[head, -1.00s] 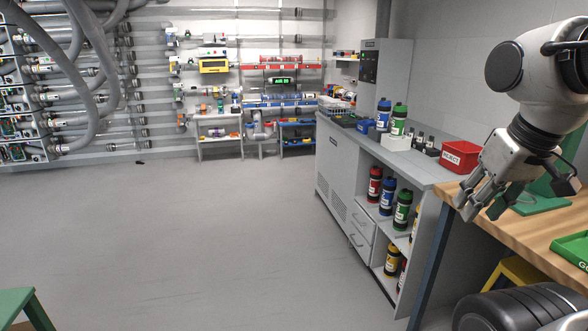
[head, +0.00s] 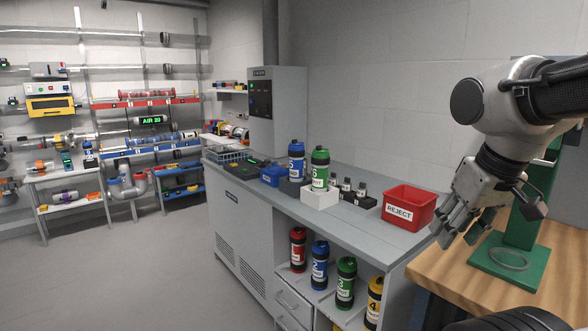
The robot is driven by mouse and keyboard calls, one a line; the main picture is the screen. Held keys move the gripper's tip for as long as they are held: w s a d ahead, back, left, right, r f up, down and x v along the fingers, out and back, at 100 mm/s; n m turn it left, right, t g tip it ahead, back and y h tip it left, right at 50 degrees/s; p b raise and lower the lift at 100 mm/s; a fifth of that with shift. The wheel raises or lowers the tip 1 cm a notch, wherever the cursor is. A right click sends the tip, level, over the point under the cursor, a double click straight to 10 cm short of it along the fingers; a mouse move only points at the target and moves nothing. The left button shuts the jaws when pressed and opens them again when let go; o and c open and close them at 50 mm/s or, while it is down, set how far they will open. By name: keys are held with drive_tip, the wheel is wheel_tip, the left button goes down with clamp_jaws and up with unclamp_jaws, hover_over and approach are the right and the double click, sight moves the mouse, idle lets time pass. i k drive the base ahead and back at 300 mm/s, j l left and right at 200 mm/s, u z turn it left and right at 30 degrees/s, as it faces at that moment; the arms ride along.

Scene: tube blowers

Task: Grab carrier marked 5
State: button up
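Two carriers stand upright on the grey counter (head: 375,227). The blue carrier (head: 296,163) is behind and left of the green carrier (head: 320,172), which stands in a white block (head: 320,197). Their white labels are small; each digit looks like a 5 or 6, and I cannot tell surely which is marked 5. The open shelf below holds a red carrier (head: 298,248), a blue carrier marked 2 (head: 319,265), a green carrier marked 3 (head: 345,283) and a yellow carrier marked 4 (head: 373,302). My gripper (head: 455,230) is open and empty, well right of the counter carriers.
A red reject bin (head: 409,207) and small dark holders (head: 357,197) sit on the counter. A wooden bench (head: 455,275) with a green stand (head: 510,262) is at the right. Racks with tubes (head: 110,150) line the back wall. The floor at the left is clear.

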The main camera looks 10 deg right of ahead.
sight(296, 153)
drive_tip(key=i+j+z, duration=0.1)
drive_tip(key=z, duration=0.45)
drive_tip(key=i+j+z, duration=0.2)
drive_tip(key=j, duration=0.15)
drive_tip(key=i+j+z, duration=0.25)
drive_tip(key=j+z, duration=0.2)
drive_tip(key=j, duration=0.25)
drive_tip(key=i+j, duration=0.15)
drive_tip(key=j, duration=0.25)
drive_tip(key=i+j, duration=0.15)
drive_tip(key=j, duration=0.25)
drive_tip(key=i+j+z, duration=0.1)
drive_tip(key=j, duration=0.3)
drive_tip(key=i+j, duration=0.15)
drive_tip(key=j, duration=0.3)
drive_tip(key=i+j, duration=0.15)
drive_tip(key=j, duration=0.25)
drive_tip(key=i+j+z, duration=0.1)
drive_tip(key=j, duration=0.3)
drive_tip(key=i+j, duration=0.1)
drive_tip(key=j, duration=0.35)
